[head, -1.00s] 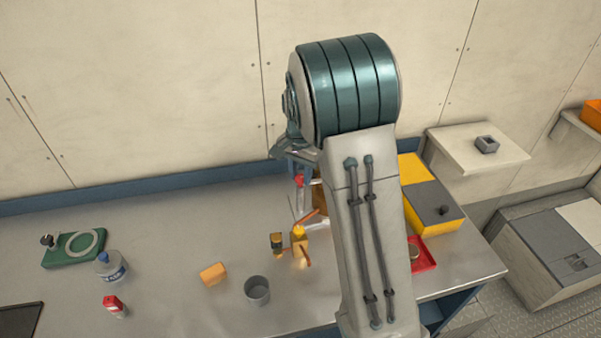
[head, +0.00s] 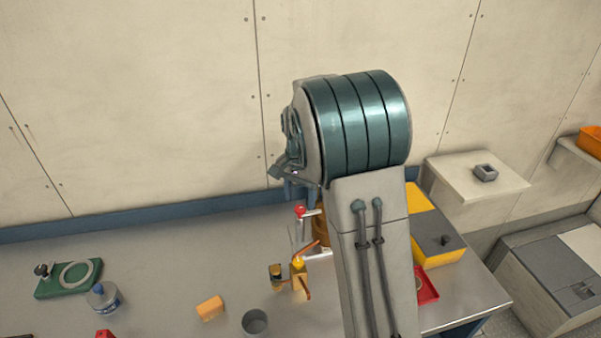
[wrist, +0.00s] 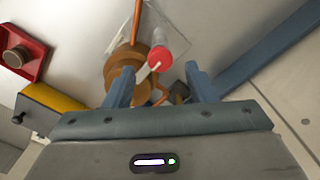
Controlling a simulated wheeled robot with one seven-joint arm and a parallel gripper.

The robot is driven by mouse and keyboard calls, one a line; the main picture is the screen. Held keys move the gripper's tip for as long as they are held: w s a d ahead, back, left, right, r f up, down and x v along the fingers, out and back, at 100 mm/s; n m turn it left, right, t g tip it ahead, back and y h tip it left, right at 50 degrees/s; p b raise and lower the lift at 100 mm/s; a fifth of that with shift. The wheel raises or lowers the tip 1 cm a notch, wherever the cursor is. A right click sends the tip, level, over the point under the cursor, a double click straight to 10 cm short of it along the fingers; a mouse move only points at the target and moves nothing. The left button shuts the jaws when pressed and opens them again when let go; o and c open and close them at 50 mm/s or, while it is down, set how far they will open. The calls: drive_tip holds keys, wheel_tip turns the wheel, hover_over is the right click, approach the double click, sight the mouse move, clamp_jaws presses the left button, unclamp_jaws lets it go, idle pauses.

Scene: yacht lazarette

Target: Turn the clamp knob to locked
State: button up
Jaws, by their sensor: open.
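A round red knob (head: 300,211) on a pale arm stands beside a bronze round body (head: 320,228) at the back of the counter. In the wrist view the red knob (wrist: 159,57) shows just beyond my fingertips, partly over the bronze body (wrist: 125,72). My gripper (wrist: 160,80) is open, its two blue-grey fingers apart on either side of the knob's line, with nothing held. In the head view my arm hides most of the gripper and part of the bronze body. No lock marking is readable.
A brass fitting with orange levers (head: 299,278) stands close in front of the knob. A yellow-and-grey box (head: 437,242) and a red tray (head: 428,288) are right of my arm. A grey cup (head: 255,322), an orange block (head: 210,308) and a green base (head: 68,279) lie left.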

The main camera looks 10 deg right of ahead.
sight(301, 209)
wheel_tip(301, 209, up, 11)
drive_tip(key=shift+b, duration=0.35)
drive_tip(key=s+f+n+t, duration=0.1)
drive_tip(key=s+n, duration=0.3)
drive_tip(key=s, duration=0.9)
drive_tip(key=s+f+n+t, duration=0.2)
drive_tip(key=s+n, duration=0.3)
drive_tip(key=s, duration=0.8)
drive_tip(key=shift+f, duration=0.55)
drive_tip(key=shift+d, duration=0.1)
